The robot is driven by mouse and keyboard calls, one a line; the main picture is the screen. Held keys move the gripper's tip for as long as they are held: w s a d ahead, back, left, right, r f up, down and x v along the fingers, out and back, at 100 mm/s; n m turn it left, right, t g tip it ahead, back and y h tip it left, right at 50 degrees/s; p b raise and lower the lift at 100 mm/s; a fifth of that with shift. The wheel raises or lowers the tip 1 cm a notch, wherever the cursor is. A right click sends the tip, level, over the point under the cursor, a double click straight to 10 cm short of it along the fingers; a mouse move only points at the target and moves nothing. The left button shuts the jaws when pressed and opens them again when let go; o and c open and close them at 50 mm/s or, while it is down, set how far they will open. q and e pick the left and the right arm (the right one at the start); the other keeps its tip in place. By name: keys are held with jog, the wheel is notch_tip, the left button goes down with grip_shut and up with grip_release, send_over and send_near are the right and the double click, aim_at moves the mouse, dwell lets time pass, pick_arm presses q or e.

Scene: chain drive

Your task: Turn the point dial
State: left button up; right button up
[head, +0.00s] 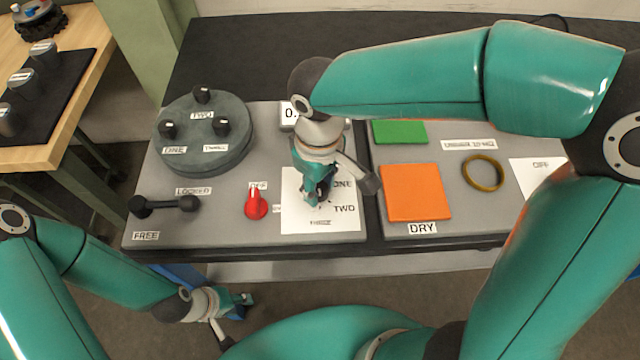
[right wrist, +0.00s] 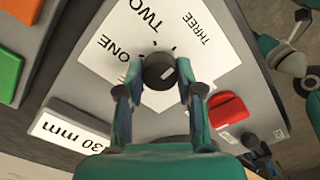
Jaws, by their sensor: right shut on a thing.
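The point dial is a black round knob (right wrist: 158,70) with a pale mark, on a white plate (head: 290,218) lettered ONE, TWO and THREE. My right gripper (head: 318,196) comes down from above and is shut on the knob. In the right wrist view its two fingers (right wrist: 160,92) hold the knob from both sides. The pale mark shows on the knob's top; I cannot tell which word it points to. In the head view the gripper hides most of the knob. My left gripper (head: 238,314) hangs in front of the bench, fingers apart and empty.
A red knob (head: 256,205) stands just left of the plate. A black bar handle (head: 165,205) and a round base with several black knobs (head: 180,150) are further left. An orange pad (head: 415,193), green pad (head: 399,132) and ring (head: 482,173) lie right.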

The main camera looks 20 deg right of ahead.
aim_at(319, 187)
jog(key=shift+r+m, duration=0.1)
jog(key=shift+m, duration=0.3)
jog(key=shift+w, duration=0.1)
jog(key=o, duration=1.2)
jog(key=shift+c, duration=0.2)
notch_tip(319, 187, up, 12)
